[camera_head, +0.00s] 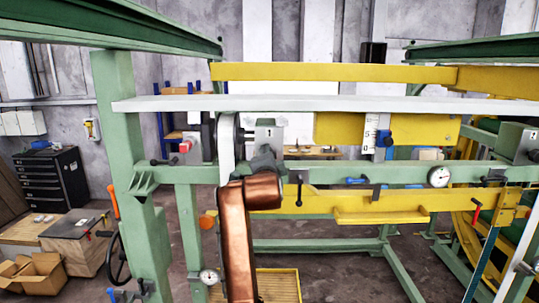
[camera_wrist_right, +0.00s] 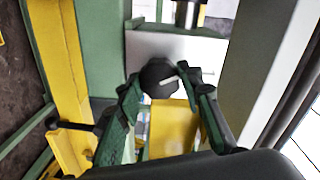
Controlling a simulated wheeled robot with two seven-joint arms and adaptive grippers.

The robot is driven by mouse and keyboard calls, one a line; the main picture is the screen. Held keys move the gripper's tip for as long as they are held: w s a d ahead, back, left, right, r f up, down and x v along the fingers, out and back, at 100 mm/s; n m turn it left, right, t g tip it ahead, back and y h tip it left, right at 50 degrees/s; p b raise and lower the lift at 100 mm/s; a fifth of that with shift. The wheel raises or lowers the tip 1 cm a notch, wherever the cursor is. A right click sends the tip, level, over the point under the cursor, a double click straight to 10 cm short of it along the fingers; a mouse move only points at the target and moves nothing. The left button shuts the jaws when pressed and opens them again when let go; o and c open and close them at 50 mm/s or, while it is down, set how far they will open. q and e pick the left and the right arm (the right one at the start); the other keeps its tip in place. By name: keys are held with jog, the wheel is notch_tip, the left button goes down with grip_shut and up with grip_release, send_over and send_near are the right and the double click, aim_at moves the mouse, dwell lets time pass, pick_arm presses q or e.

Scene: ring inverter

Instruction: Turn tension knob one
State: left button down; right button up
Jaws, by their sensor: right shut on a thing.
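The tension knob (camera_wrist_right: 158,72) is a dark round knob with a white pointer line, in the middle of the right wrist view. It sits in front of a light grey housing (camera_wrist_right: 185,52). My right gripper (camera_wrist_right: 161,80) has its two green fingers on either side of the knob and is shut on it. In the head view my copper right arm rises to a grey box marked 1 (camera_head: 268,134), and my right gripper (camera_head: 264,160) is at the front of this box. The knob is hidden there by the gripper. My left gripper is in neither view.
A green frame post (camera_head: 128,150) stands left of my arm. A white rail (camera_head: 320,103) and a yellow beam (camera_head: 335,73) cross above. A round gauge (camera_head: 439,177) and a second grey box (camera_head: 517,143) are to the right. Lower yellow bars (camera_head: 370,200) lie close by.

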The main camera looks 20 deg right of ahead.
jog(key=shift+f+m+y+p, duration=0.15)
jog(key=shift+m+y+p, duration=0.35)
jog(key=shift+m+p, duration=2.15)
jog(key=shift+m+b, duration=0.75)
jog(key=shift+m, duration=0.3)
jog(key=o, duration=1.2)
jog(key=shift+c, duration=0.2)
jog(key=f+v, duration=0.1)
jog(key=v, duration=1.1)
jog(key=shift+r, duration=0.5)
